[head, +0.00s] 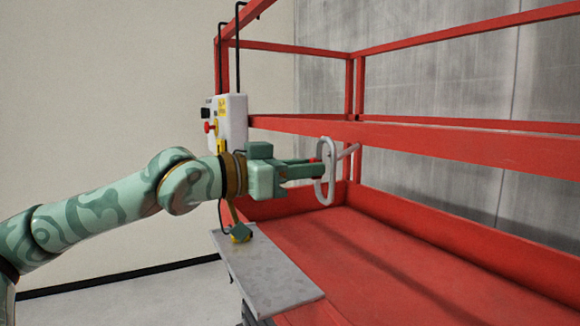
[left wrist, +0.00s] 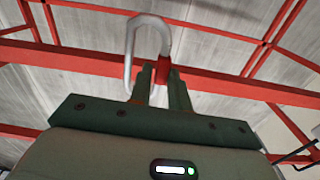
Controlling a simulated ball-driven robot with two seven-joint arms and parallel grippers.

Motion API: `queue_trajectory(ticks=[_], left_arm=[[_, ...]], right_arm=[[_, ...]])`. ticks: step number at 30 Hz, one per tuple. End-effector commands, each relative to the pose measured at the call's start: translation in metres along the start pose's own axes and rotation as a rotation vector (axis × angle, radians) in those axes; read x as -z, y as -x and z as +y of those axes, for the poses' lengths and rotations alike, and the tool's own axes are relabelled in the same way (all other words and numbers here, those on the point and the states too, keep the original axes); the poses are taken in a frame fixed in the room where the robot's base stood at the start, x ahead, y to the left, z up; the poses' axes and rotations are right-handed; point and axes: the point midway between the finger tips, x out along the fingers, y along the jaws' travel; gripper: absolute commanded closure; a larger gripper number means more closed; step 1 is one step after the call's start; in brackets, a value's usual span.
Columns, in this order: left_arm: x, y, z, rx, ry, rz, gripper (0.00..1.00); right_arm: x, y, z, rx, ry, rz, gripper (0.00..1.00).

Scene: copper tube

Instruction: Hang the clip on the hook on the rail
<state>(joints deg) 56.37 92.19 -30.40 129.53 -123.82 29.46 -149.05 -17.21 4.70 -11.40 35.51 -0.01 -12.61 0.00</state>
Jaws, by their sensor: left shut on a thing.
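The clip (head: 331,186) is a grey metal loop with a red part, held upright at the front of the red rail (head: 420,139). My left gripper (head: 318,168) is shut on the clip's side. In the left wrist view the clip (left wrist: 129,52) stands up from between the fingertips (left wrist: 158,78), its red part at the grip. A short grey bar (head: 349,151) shows just right of the clip in the head view, in front of the rail. It may be the hook; I cannot tell whether the clip touches it. My right gripper is not in view.
A white control box (head: 234,121) with a red button hangs at the rail's left end. A grey plate (head: 268,274) lies below my arm, with a small yellow and green thing (head: 241,232) on it. The red platform floor (head: 380,265) is clear.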

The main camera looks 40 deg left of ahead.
Motion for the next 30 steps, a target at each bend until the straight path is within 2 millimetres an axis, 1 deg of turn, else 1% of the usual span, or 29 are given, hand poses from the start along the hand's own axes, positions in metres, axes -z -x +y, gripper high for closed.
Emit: queue_trajectory(ticks=[1,6,9,13,27,28,30], left_arm=[[0.002,-0.004,0.000,-0.003,0.002,0.000,1.00],[0.001,-0.018,0.000,-0.001,0.004,0.001,1.00],[-0.011,-0.019,0.000,0.002,0.000,0.001,1.00],[-0.018,-0.020,0.001,0.002,0.000,0.001,1.00],[-0.022,-0.021,0.001,0.001,0.002,-0.003,1.00],[-0.022,-0.021,0.001,0.001,0.002,-0.003,0.73],[-0.022,-0.021,0.001,0.001,0.002,-0.003,0.56]], right_arm=[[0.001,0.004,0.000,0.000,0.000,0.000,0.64],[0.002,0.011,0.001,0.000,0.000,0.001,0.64],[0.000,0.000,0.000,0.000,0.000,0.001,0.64],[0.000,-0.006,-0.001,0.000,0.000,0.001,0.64],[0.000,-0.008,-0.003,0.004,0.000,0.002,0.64],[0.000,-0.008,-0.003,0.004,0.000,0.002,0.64],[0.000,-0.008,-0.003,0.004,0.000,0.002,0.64]])
